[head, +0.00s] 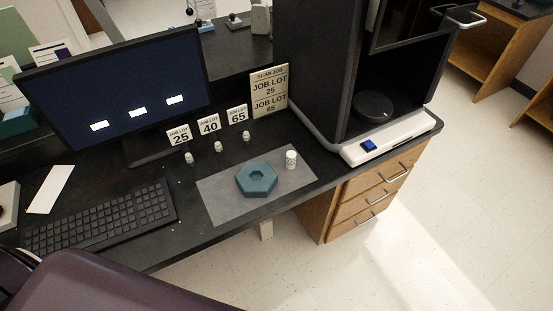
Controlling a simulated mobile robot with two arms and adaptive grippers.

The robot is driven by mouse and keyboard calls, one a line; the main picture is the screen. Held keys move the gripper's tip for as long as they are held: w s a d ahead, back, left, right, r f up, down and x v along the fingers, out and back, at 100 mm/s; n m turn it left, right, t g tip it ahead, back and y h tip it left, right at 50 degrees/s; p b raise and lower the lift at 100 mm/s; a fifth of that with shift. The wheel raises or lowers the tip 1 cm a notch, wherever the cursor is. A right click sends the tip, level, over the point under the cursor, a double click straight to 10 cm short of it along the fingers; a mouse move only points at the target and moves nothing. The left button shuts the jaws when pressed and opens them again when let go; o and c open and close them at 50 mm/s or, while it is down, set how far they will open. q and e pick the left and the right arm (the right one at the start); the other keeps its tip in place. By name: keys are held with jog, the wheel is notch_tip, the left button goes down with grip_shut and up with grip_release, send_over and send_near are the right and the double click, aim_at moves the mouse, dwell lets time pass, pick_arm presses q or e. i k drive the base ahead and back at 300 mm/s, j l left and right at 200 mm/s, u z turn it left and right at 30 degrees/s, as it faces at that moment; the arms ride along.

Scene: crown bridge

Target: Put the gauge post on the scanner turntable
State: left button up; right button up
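A small white upright cylinder (291,159) with faint markings, which looks like the gauge post, stands on the right part of a grey mat (222,207). A blue-grey hexagonal block (257,180) with a central recess lies on the mat to its left. The scanner (316,84) is a tall dark cabinet at the right end of the desk, open at the front. Its turntable (374,107) is a round black disc inside, with nothing visible on it. Neither of my grippers is in view.
Small white pieces (218,147) stand before cards 25, 40 and 65 (237,115). A sign (269,92) reads "SCAN JOB", lots 25 and 65. The monitor (115,87) and keyboard (100,217) are left. The scanner's white base (390,138) has a blue button.

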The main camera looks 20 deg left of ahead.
aim_at(372, 103)
jog(key=i+l+u, duration=0.1)
jog(key=l+u, duration=0.2)
jog(key=u, duration=0.15)
jog(key=l+u, duration=0.7)
jog(key=u, duration=0.15)
jog(key=i, duration=0.05)
